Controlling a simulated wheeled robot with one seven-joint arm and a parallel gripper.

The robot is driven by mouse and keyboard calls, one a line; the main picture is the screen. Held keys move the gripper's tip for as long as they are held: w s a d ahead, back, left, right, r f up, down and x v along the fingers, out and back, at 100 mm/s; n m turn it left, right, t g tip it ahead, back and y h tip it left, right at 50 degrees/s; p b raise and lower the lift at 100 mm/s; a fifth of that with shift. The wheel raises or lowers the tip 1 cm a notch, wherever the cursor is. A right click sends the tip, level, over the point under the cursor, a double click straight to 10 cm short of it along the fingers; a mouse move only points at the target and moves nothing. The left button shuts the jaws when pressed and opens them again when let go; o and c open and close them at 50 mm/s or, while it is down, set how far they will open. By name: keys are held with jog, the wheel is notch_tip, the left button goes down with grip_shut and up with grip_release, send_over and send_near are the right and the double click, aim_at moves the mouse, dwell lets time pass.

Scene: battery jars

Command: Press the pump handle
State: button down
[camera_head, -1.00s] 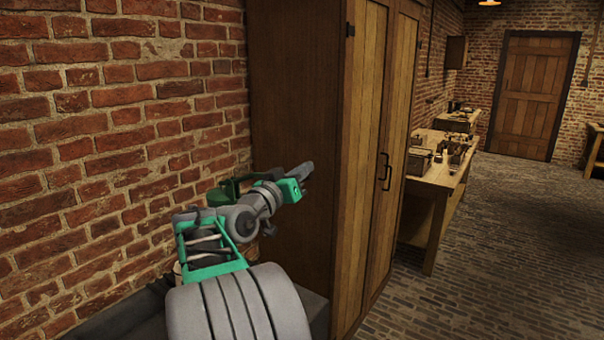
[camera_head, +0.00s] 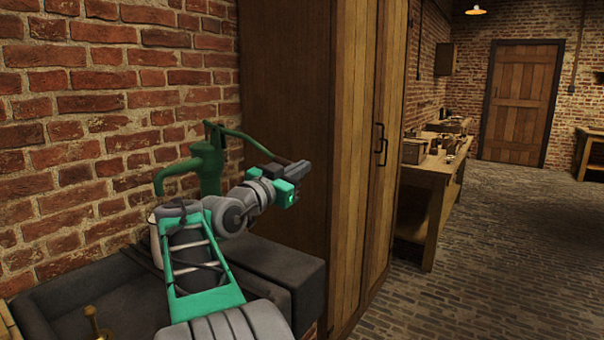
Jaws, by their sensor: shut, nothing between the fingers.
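A green hand pump (camera_head: 210,165) stands by the brick wall at the left, with its spout pointing left. Its green handle (camera_head: 243,138) runs from the pump's top down and to the right, toward my gripper. My gripper (camera_head: 299,168) is shut and empty at the handle's outer end, in front of the wooden cabinet. The handle's far end is partly hidden near the gripper. I cannot tell whether the two touch. My arm hides the lower part of the pump.
A dark stone sink (camera_head: 75,285) lies below the pump, with a brass tap (camera_head: 97,325) at its front left. A tall wooden cabinet (camera_head: 345,150) stands close on the right. Workbenches (camera_head: 435,180) line the wall beyond; the brick floor (camera_head: 510,240) is open.

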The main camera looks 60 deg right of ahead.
jog(key=shift+w+f+b, duration=0.15)
jog(key=shift+f+b, duration=0.1)
jog(key=shift+f, duration=0.4)
jog(key=shift+w+f+b, duration=0.15)
jog(key=shift+f+b, duration=0.1)
jog(key=shift+f, duration=0.4)
notch_tip(320, 180, up, 5)
jog(key=s+p, duration=0.1)
jog(key=p, duration=0.1)
jog(key=a, duration=0.9)
jog(key=shift+w+a+f+b, duration=0.15)
jog(key=shift+a+f+b, duration=0.05)
jog(key=shift+f+b, duration=0.1)
